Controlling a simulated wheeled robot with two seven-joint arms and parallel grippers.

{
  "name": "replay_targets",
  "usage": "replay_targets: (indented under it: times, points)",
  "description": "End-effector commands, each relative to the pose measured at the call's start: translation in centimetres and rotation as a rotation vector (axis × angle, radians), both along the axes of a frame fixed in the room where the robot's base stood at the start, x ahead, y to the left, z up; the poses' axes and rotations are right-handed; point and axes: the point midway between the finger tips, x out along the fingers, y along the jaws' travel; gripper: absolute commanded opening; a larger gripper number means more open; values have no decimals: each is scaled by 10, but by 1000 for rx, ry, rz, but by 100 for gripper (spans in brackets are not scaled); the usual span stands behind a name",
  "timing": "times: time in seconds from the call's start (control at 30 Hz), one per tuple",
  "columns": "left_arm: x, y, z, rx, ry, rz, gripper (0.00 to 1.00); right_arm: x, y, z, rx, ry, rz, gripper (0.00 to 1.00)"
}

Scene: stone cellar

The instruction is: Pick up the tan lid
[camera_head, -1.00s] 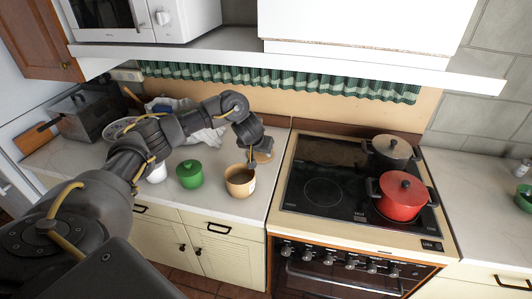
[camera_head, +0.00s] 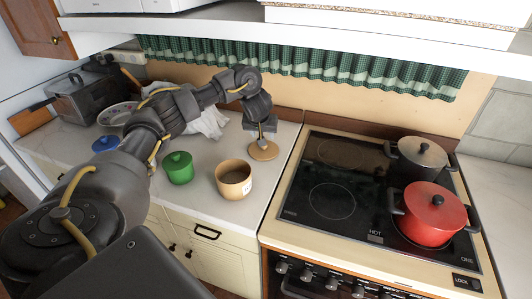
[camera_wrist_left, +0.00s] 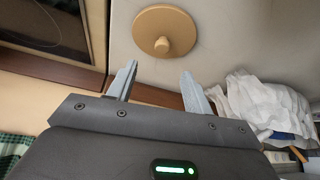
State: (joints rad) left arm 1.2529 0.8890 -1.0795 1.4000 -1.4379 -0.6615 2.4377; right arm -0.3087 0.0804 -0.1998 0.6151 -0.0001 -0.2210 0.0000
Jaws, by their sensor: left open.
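The tan lid (camera_head: 264,151) lies flat on the pale counter beside the stove, behind and right of the open tan pot (camera_head: 234,180). In the left wrist view the lid (camera_wrist_left: 176,22) shows as a round disc with a small knob (camera_wrist_left: 161,46) at its centre. My left gripper (camera_head: 262,139) hangs just above the lid. In the wrist view its open, empty fingers (camera_wrist_left: 158,75) point toward the knob, which appears just beyond the fingertips. My right gripper is not in view.
A white cloth (camera_head: 210,124) lies behind my arm. The stove (camera_head: 330,180) to the right carries a red pot (camera_head: 432,215) and a grey-lidded pot (camera_head: 418,158). A shelf (camera_head: 300,28) overhangs the back.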

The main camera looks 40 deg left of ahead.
Motion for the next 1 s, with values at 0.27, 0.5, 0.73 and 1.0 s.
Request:
replay_targets:
  times: [0.27,0.5,0.73,1.0]
  points:
    - [15,6,-27,-1,2,-1,51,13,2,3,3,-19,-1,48]
    - [24,14,-47,0,0,0,51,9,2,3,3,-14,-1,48]
    - [26,19,-55,1,3,2,51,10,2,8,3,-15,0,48]
    - [41,31,-87,-1,2,2,51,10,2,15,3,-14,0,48]
